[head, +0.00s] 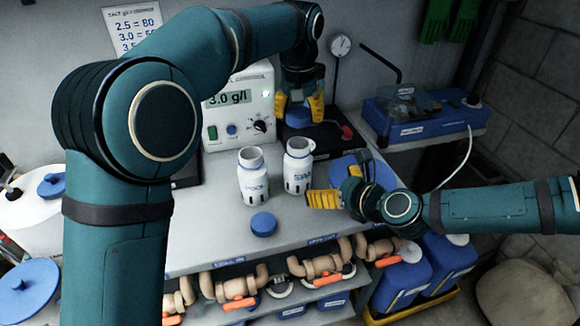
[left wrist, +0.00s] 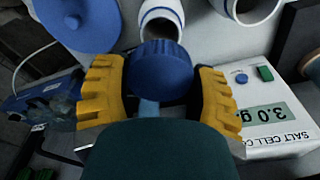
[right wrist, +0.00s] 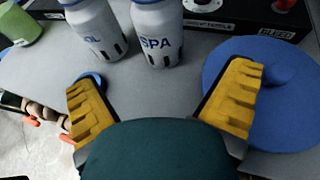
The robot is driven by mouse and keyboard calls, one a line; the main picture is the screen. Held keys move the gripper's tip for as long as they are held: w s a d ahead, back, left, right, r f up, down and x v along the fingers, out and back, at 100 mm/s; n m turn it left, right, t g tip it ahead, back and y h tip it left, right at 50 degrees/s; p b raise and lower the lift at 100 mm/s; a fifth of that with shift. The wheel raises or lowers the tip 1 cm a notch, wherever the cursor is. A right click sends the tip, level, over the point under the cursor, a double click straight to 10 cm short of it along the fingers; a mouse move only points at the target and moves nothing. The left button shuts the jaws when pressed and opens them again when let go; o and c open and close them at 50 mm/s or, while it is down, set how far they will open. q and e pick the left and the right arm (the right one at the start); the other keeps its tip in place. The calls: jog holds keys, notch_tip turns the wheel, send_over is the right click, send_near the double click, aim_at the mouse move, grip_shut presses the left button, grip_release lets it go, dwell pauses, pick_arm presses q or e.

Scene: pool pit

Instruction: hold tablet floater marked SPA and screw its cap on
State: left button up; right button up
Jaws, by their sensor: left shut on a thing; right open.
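The SPA floater (head: 297,168) is a white bottle with an open neck, upright on the grey bench. Its lettering shows in the right wrist view (right wrist: 158,42), and its open mouth in the left wrist view (left wrist: 160,14). My left gripper (head: 299,108) is shut on a ribbed blue cap (left wrist: 162,70), held behind the SPA floater and apart from its neck. My right gripper (head: 338,184) is open and empty, to the right of and in front of the SPA floater; in its wrist view the bottle stands beyond the fingers.
An uncapped floater, apparently marked POOL (head: 253,180), stands left of the SPA one. A second blue cap (head: 263,224) lies on the bench in front. A large blue lid (right wrist: 280,110) lies beside my right gripper. The salt meter (head: 240,130) stands behind; valves line the bench front.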

aim_at(306, 174)
dwell(0.3)
jog(key=x, duration=1.2)
jog(key=shift+r, duration=0.1)
jog(key=c, duration=1.3)
pick_arm(q)
jog(key=shift+f, duration=2.4)
pick_arm(e)
jog(key=shift+o, duration=0.2)
